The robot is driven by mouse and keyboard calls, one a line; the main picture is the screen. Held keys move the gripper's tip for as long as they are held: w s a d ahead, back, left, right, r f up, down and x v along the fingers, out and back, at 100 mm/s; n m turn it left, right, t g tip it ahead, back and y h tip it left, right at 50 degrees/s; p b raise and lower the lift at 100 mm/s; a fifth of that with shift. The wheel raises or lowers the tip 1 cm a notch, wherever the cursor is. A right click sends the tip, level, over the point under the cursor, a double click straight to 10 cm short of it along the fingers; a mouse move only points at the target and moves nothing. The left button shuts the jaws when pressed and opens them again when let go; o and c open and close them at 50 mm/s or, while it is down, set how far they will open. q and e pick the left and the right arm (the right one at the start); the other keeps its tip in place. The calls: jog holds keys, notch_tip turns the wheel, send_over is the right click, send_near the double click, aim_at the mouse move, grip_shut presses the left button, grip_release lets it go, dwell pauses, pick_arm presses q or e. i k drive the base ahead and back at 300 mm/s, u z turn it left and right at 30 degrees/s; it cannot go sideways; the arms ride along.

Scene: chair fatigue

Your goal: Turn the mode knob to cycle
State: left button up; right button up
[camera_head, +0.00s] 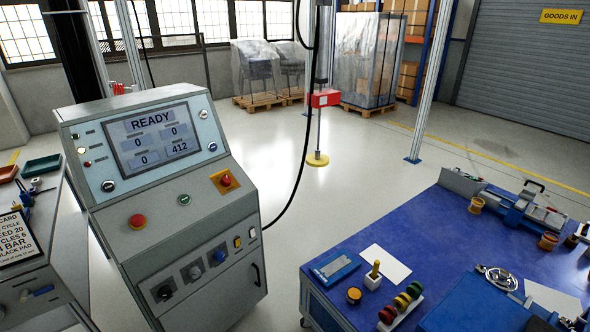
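A grey control console (190,215) stands at the left, with a sloped screen (152,138) reading READY, with 0, 0, 0 and 412. Its lower front panel carries a row of rotary knobs: a black knob (165,292), a grey knob (194,272) and a blue knob (219,256). Their labels are too small to read, so I cannot tell which is the mode knob or where it points. Neither of my grippers is in view.
The console also has a red mushroom button (137,221), a red button on yellow (226,180) and a green button (184,199). A printed card (17,238) lies at far left. A blue-topped workbench (440,235) with tools stands right. Floor between console and bench is clear.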

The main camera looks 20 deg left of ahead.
aim_at(165, 291)
jog(key=u, duration=1.3)
